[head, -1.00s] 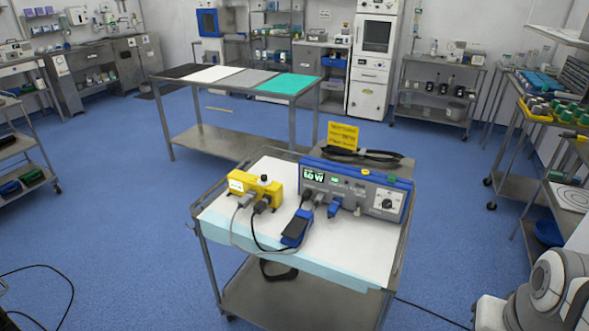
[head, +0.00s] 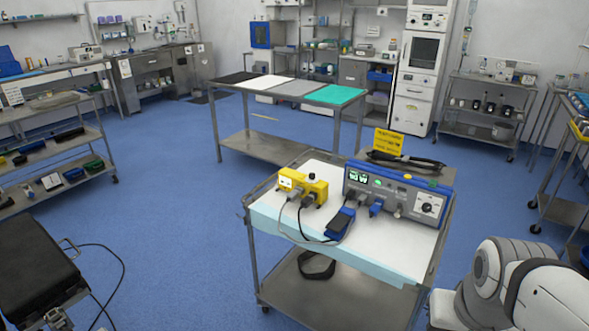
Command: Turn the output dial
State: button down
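The blue and grey generator unit (head: 397,195) stands on the right back part of a metal cart (head: 275,203). Its output dial (head: 428,207) is a dark round knob on a white square plate at the right end of the front panel. A green display (head: 357,178) is lit at the panel's left; its digits are too small to read surely. My white and grey arm shows at the lower right, in front of the cart and apart from it. My gripper is out of the picture.
A yellow box (head: 303,187) with plugged cables and a blue pedal-like part (head: 340,223) share the cart. A yellow sign (head: 388,143) stands behind the generator. A black padded table (head: 38,265) is at lower left. Blue floor is free left of the cart.

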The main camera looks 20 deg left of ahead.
aim_at(426, 207)
jog(key=u, duration=0.85)
jog(key=i, duration=1)
jog(key=z, duration=0.55)
